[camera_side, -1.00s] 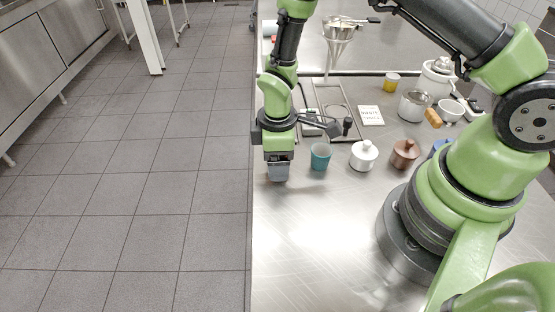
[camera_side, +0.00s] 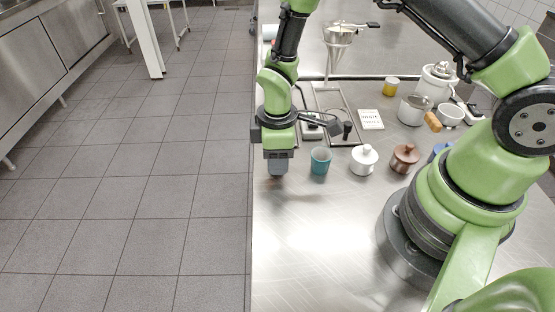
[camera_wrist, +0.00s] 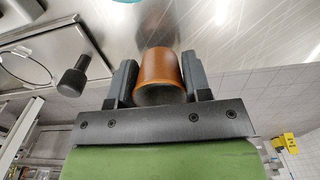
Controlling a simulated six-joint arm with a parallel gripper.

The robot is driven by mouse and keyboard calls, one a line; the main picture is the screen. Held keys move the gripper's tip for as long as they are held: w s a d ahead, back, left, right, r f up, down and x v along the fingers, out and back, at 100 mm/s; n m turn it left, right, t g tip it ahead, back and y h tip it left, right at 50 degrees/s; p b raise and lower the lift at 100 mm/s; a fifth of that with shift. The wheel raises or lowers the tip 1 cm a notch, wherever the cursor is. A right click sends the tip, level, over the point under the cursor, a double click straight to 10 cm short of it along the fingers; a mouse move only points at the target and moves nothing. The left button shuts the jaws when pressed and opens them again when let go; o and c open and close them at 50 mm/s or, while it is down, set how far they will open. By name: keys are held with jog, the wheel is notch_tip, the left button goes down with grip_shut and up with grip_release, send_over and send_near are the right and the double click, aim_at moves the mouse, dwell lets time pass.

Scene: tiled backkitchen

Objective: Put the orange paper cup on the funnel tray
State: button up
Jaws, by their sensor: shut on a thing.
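The orange paper cup (camera_wrist: 160,72) sits between the two fingers of my gripper in the wrist view, its open rim facing the camera. My gripper (camera_wrist: 160,84) is shut on it. In the side view my gripper (camera_side: 278,165) points down near the left edge of the steel counter, left of the teal cup, and the orange cup is hidden there. The funnel tray (camera_side: 357,138) lies behind and to the right of my gripper, with the metal funnel (camera_side: 338,36) on a stand at its back.
The teal cup (camera_side: 320,161) stands close to the right of my gripper. Beyond it are a white lidded pot (camera_side: 364,160) and a brown lidded pot (camera_side: 404,158). A black-handled tool (camera_side: 346,132) is by the tray. A white card (camera_side: 370,119) lies right of it. The front counter is clear.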

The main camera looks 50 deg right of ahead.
notch_tip(320, 180, up, 6)
jog(key=shift+r, duration=0.25)
jog(key=d+r, duration=0.1)
jog(key=m, duration=0.6)
send_over(337, 115)
jog(key=f, duration=0.4)
jog(key=shift+a, duration=0.4)
jog(key=shift+d+f, duration=0.3)
jog(key=shift+f, duration=1.55)
jog(key=shift+f, duration=0.25)
